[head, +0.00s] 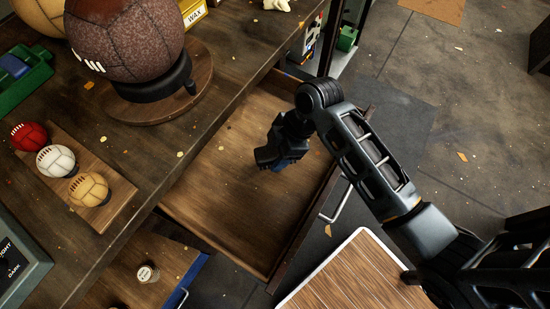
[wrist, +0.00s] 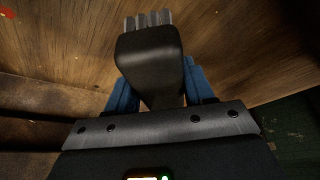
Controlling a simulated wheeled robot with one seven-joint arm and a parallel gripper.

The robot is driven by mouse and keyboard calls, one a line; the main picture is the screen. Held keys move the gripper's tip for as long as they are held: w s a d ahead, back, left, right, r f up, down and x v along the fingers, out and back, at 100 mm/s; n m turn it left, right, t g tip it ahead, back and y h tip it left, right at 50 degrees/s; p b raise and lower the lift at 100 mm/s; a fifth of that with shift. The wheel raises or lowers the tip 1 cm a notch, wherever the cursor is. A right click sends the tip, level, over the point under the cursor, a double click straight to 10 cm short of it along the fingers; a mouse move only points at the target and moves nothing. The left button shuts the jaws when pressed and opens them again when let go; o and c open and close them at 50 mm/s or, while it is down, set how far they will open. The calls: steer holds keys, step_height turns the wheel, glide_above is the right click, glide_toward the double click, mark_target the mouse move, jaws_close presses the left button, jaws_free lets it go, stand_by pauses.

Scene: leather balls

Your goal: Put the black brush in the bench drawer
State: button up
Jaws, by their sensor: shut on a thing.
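The black brush (wrist: 150,55) has a broad black body and grey bristles, and shows between the blue fingers of my gripper (wrist: 155,90) in the wrist view. My gripper is shut on it, with the bristles pointing away from the gripper. In the head view my gripper (head: 281,162) is over the open bench drawer (head: 215,205); the brush is hidden there behind the gripper. The drawer is pulled out and its visible wooden floor is bare. I cannot tell whether the brush touches the drawer floor.
The bench top (head: 115,140) holds a large brown leather ball (head: 125,40) on a round stand and several small balls on a wooden board (head: 115,205). A lower blue-edged drawer (head: 185,285) holds a small jar (head: 148,273). A wood-topped surface (head: 350,275) stands at the front.

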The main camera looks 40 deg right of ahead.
steer(key=shift+a+f, duration=0.15)
steer(key=shift+f, duration=1.9)
steer(key=shift+f, duration=0.15)
steer(key=o, duration=0.9)
steer(key=shift+o, duration=0.2)
steer(key=v, duration=1.2)
